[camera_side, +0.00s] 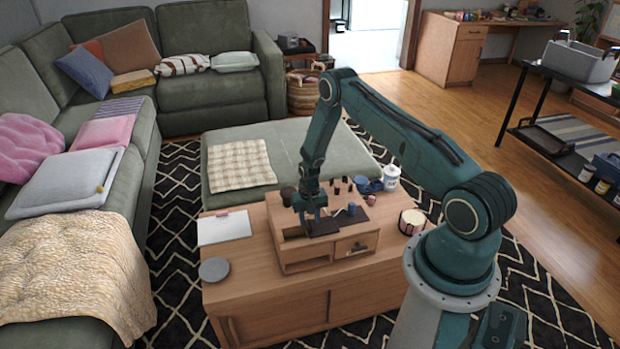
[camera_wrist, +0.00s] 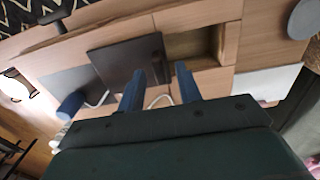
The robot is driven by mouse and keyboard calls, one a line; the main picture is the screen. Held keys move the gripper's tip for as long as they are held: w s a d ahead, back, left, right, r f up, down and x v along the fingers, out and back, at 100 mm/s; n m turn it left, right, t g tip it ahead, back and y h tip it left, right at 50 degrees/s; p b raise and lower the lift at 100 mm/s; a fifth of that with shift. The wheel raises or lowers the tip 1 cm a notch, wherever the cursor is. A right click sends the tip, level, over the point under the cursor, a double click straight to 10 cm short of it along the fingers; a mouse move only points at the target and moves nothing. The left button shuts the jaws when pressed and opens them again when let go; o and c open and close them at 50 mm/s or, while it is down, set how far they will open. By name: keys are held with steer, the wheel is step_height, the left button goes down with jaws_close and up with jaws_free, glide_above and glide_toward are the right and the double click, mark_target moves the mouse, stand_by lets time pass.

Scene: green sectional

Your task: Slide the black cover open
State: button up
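The black cover (camera_side: 323,226) is a flat dark panel on top of the wooden box (camera_side: 305,254). In the wrist view the cover (camera_wrist: 120,60) lies beside an open wooden compartment (camera_wrist: 195,46). My gripper (camera_side: 311,215) is low over the box near the cover. In the wrist view my gripper (camera_wrist: 160,67) has its two blue fingers apart with nothing clearly held between them. The left finger overlaps the cover's edge in the picture, and the right finger is by the compartment. I cannot tell whether either finger touches the cover.
A blue cup (camera_side: 351,208) stands on the box, right of the cover. A white bottle (camera_side: 391,177) and a round tin (camera_side: 411,221) are to the right. A white clipboard (camera_side: 224,228) and grey disc (camera_side: 214,269) lie on the left of the wooden table (camera_side: 265,300).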

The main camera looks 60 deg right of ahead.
step_height(320, 180, up, 13)
stand_by(0.7)
stand_by(0.3)
steer(key=s+a+r+n+t, duration=0.1)
steer(key=a+r, duration=0.3)
steer(key=r, duration=0.6)
steer(key=s+a+r+n+t, duration=0.1)
steer(key=s+a+r+n, duration=0.1)
steer(key=a+r, duration=0.5)
steer(key=s+a+r+n+t, duration=0.1)
steer(key=a+r, duration=0.1)
steer(key=r, duration=1)
steer(key=s+a+r+n+t, duration=0.1)
steer(key=s+a+r, duration=0.3)
steer(key=s, duration=0.6)
steer(key=s+a+r+n+t, duration=0.1)
steer(key=s+a+r+n, duration=0.3)
steer(key=s, duration=0.6)
steer(key=shift+s+a+r+t, duration=0.15)
steer(key=shift+a+r+t, duration=0.15)
steer(key=shift+a+r, duration=0.6)
